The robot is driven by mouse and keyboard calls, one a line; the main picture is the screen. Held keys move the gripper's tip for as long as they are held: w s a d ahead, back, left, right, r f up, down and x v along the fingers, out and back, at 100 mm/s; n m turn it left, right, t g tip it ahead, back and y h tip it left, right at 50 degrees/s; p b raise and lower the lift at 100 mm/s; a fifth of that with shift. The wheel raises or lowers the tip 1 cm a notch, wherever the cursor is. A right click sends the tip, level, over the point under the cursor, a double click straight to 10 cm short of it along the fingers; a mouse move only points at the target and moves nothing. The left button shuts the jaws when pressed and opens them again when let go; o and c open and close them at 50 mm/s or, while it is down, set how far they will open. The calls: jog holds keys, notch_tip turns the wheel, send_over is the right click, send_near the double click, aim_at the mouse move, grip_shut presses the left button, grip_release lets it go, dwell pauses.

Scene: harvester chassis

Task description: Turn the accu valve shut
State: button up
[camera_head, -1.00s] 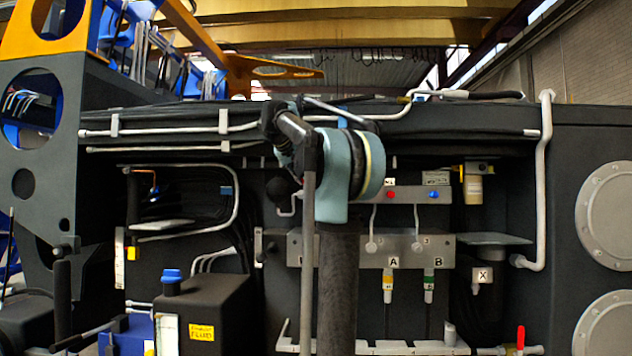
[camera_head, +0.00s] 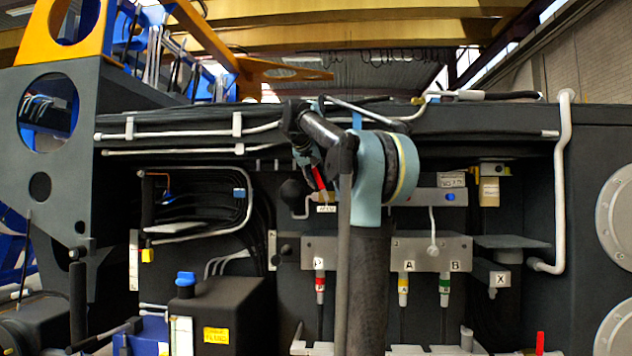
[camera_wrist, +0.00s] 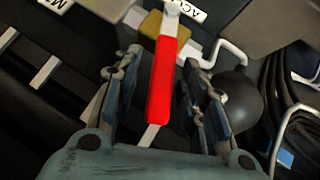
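The accu valve has a long red handle (camera_wrist: 163,82) and a brass-coloured body (camera_wrist: 152,25), beside a white ACCU label (camera_wrist: 190,10). In the wrist view, my gripper (camera_wrist: 160,66) is open, with a finger on each side of the red handle. Gaps show between the handle and both fingers, so it is not gripped. In the head view, the red handle (camera_head: 319,178) tilts up and left from the valve body, above the label (camera_head: 327,209). My gripper (camera_head: 306,156) is at the handle there, small and partly hidden by my arm.
A black ball (camera_wrist: 236,98) and a bent light pipe (camera_wrist: 226,50) are close to my right finger in the wrist view. A grey manifold (camera_head: 440,252) with several labelled couplings lies below right of the valve. A black reservoir with a blue cap (camera_head: 186,279) stands lower left.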

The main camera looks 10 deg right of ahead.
jog(key=shift+a+r, duration=0.15)
jog(key=shift+r, duration=0.05)
jog(key=s+a, duration=0.7)
jog(key=s, duration=0.3)
jog(key=shift+a+r, duration=0.15)
jog(key=shift+a, duration=0.15)
jog(key=shift+c, duration=0.5)
